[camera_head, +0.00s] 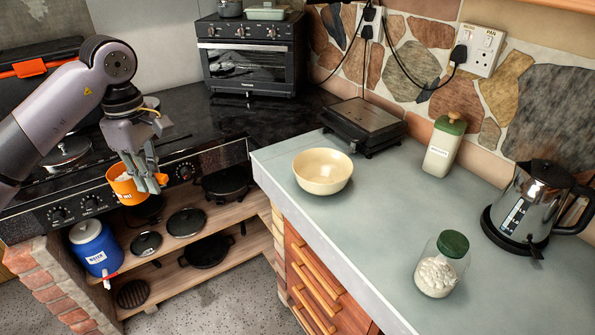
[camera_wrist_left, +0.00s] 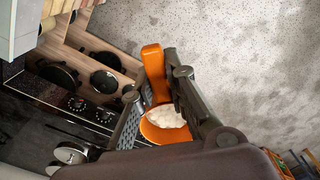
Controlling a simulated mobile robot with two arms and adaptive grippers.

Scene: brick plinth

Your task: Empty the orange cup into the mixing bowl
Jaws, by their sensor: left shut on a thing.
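My left gripper (camera_head: 146,178) is shut on the orange cup (camera_head: 124,190) and holds it in the air in front of the stove, left of the counter. The left wrist view shows the cup (camera_wrist_left: 154,62) between the fingers, with white contents (camera_wrist_left: 166,116) inside. In the head view the cup looks roughly upright, its far side partly hidden by the fingers. The cream mixing bowl (camera_head: 322,172) stands upright on the grey counter, well to the right of the gripper. My right gripper is not in view.
The counter (camera_head: 400,215) has free room around the bowl. A black grill (camera_head: 364,124), a green-capped bottle (camera_head: 444,148), a lidded jar (camera_head: 440,268) and a kettle (camera_head: 530,205) stand on it. Shelves with pans (camera_head: 205,250) and a blue water jug (camera_head: 95,248) are below the cup.

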